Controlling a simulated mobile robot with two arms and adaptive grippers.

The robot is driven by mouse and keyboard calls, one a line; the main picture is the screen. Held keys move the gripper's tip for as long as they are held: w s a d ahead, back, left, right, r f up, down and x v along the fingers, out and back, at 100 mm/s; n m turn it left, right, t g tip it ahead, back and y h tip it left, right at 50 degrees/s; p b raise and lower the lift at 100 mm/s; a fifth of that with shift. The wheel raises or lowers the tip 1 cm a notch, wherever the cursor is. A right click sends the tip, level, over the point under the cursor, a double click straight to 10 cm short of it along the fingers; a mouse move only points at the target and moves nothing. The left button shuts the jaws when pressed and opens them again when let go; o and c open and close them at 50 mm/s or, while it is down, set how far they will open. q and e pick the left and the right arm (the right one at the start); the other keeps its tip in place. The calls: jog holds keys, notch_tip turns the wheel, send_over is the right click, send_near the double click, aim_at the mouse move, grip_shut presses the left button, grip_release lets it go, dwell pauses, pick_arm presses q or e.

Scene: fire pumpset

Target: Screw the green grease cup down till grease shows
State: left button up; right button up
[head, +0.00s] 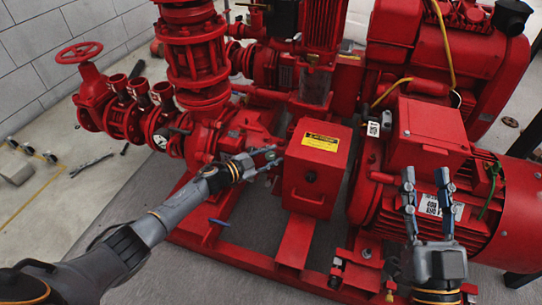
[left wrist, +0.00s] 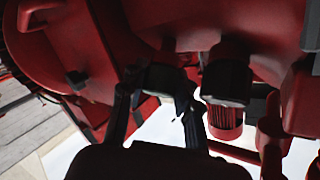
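The small green grease cup (head: 270,155) is on the red pump's bearing housing, left of the red guard box. My left gripper (head: 268,158) reaches it from the left with its fingertips on either side of the cup. In the left wrist view the dark green cup (left wrist: 166,80) lies between the two fingertips, which appear to touch its sides; the picture is dark there. No grease can be made out. My right gripper (head: 425,182) is open and empty, in front of the red motor at the right.
The guard box (head: 312,165) with a yellow label stands just right of my left gripper. The red motor (head: 490,215) fills the right side. Valves and pipework (head: 125,108) stand at the left. The floor at the far left (head: 45,195) is mostly free.

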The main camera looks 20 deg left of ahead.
dwell(0.3)
pick_arm(q)
jog(key=v, duration=1.2)
